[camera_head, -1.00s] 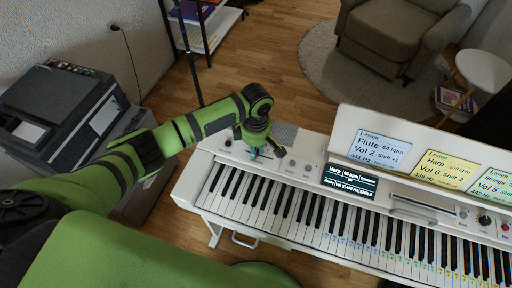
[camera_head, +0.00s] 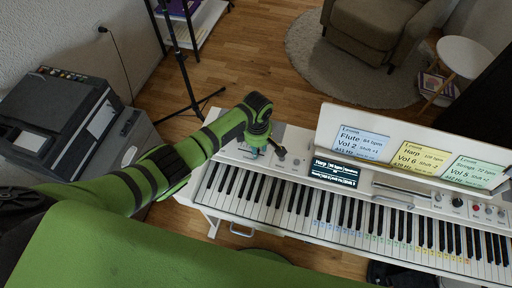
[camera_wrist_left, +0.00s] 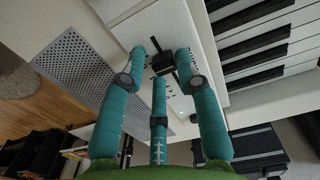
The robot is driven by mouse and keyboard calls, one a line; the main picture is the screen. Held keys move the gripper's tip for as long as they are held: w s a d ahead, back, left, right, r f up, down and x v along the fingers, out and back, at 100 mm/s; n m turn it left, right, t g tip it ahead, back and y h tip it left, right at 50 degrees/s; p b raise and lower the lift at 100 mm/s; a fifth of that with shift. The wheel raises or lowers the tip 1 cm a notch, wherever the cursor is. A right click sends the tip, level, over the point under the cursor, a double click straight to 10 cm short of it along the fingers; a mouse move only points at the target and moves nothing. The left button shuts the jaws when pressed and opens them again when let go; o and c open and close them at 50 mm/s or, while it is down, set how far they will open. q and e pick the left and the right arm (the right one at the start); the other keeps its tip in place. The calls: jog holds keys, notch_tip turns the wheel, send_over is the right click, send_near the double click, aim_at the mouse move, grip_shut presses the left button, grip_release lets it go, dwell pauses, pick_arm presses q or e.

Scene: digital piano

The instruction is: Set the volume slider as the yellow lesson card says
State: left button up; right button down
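The yellow lesson card (camera_head: 416,158) reads Harp and Vol 6; it stands between a blue and a green card on the piano's music rest. The piano's display (camera_head: 334,172) starts with Harp; its small print is hard to read. My left gripper (camera_head: 254,150) is low over the left end of the piano's panel. In the left wrist view its teal fingers (camera_wrist_left: 161,58) stand apart around a small black cap (camera_wrist_left: 162,63) on the white panel, likely the volume slider. Whether the fingers touch it is unclear. My right gripper is out of view.
The white digital piano (camera_head: 390,190) stretches to the right, its keys in front of the panel. A speaker grille (camera_wrist_left: 75,65) lies beside the fingers in the left wrist view. A dark printer-like machine (camera_head: 65,120) stands at left. An armchair (camera_head: 375,30) is behind.

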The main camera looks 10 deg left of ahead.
pick_arm(q)
jog(key=shift+s+f, duration=0.1)
notch_tip(320, 180, up, 12)
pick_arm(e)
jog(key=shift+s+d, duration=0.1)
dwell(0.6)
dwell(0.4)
